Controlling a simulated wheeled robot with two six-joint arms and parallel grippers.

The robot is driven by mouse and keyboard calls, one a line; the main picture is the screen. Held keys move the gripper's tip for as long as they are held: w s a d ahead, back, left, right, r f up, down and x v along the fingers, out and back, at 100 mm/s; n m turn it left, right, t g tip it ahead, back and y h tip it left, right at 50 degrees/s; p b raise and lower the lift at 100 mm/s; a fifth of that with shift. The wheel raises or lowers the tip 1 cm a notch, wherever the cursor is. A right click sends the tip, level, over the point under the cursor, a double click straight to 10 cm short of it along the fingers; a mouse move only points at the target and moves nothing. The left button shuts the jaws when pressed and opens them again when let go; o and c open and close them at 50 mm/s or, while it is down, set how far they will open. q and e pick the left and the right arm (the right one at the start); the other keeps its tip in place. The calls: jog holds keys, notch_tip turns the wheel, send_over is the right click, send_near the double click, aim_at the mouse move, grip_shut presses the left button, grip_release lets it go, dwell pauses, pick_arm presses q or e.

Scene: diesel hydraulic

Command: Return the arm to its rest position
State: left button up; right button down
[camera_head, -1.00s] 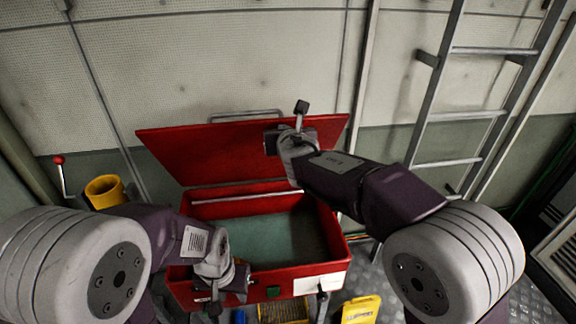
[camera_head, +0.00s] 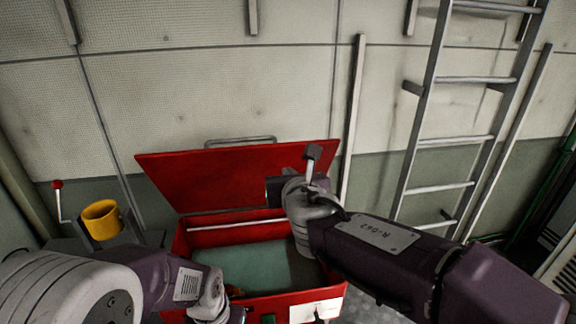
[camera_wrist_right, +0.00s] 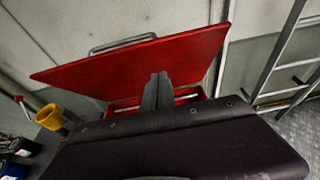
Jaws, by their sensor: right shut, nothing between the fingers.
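My right arm (camera_head: 385,253) reaches in from the right, over the open red toolbox. Its gripper (camera_head: 278,190) is in front of the raised lid, its fingertips hidden from the head. In the right wrist view the two fingers of the right gripper (camera_wrist_right: 158,90) are together with nothing between them, seen against the red lid. My left arm (camera_head: 155,278) comes in low on the left. Its wrist is at the toolbox's front left, and its gripper (camera_head: 232,316) is mostly cut off by the bottom edge, so its jaws cannot be read.
The red toolbox (camera_head: 190,238) stands open, its lid (camera_head: 225,175) tilted back towards the wall. A yellow cup (camera_head: 101,222) and a red-knobbed lever (camera_head: 58,186) are at the left. A ladder (camera_head: 428,110) stands against the wall at the right.

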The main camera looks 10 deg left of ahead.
jog(key=w+d+f+m+h, duration=0.3)
jog(key=w+d, duration=0.1)
jog(key=d, duration=0.6)
jog(key=s+d+f+m+g+h, duration=0.2)
jog(key=s+d+f+m+g, duration=0.15)
jog(key=d+f+m, duration=0.35)
jog(key=s+d+f+m+g+h, duration=0.25)
jog(key=s+d+f+m, duration=0.2)
jog(key=d+f, duration=0.45)
jog(key=s+a+f+m+g+y, duration=0.1)
jog(key=s+f+m, duration=0.5)
jog(key=m, duration=0.6)
jog(key=s+a+f+m+g+y, duration=0.1)
jog(key=s+f+m+g+y, duration=0.2)
jog(key=s+m, duration=0.8)
notch_tip(320, 180, down, 3)
jog(key=m+g, duration=0.2)
jog(key=shift+a+f+g, duration=0.2)
jog(key=shift+g, duration=0.2)
